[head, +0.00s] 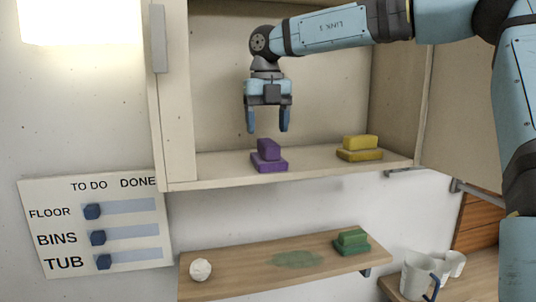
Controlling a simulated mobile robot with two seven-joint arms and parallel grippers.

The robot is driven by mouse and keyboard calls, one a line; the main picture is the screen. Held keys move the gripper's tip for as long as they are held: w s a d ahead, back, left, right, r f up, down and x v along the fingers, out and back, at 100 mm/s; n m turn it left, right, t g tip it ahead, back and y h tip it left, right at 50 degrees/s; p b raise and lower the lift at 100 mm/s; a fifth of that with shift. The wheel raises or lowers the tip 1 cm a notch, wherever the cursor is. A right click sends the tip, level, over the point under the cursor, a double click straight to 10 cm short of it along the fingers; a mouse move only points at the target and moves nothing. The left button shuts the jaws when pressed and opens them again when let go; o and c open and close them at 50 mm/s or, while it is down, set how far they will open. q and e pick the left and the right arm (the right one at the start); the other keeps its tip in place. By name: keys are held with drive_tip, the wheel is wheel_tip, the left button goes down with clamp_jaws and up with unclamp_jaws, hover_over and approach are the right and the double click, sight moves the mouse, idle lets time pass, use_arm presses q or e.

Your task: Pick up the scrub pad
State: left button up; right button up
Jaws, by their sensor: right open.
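Several two-part pads with a block on a flat base are in the head view, and I cannot tell which one is meant by the scrub pad. A purple pad (269,163) sits on the cabinet shelf. A yellow pad (360,149) sits to its right on the same shelf. A green pad (351,242) lies on the lower wooden shelf. My right gripper (267,128) points down with its fingers apart and empty, just above the purple pad's block. My left gripper is out of view.
The open cabinet (300,164) has side walls and a door at the right. The lower shelf (226,273) holds a white ball (201,270) and a green stain (297,259). White mugs (416,276) stand at lower right. A TO DO/DONE board (64,215) hangs at left.

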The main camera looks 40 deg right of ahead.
sight(268, 141)
drive_tip(key=f, duration=0.1)
drive_tip(key=f+p, duration=0.1)
drive_tip(key=f, duration=0.2)
drive_tip(key=shift+s+a+f+p, duration=0.1)
drive_tip(key=shift+s+f+p, duration=0.05)
drive_tip(key=shift+s+p, duration=0.2)
drive_tip(key=shift+w+f, duration=0.15)
drive_tip(key=shift+f, duration=0.15)
drive_tip(key=shift+r, duration=0.1)
drive_tip(key=c, duration=1.1)
wheel_tip(268, 141, up, 9)
drive_tip(key=shift+b, duration=1.15)
drive_tip(key=shift+r, duration=0.45)
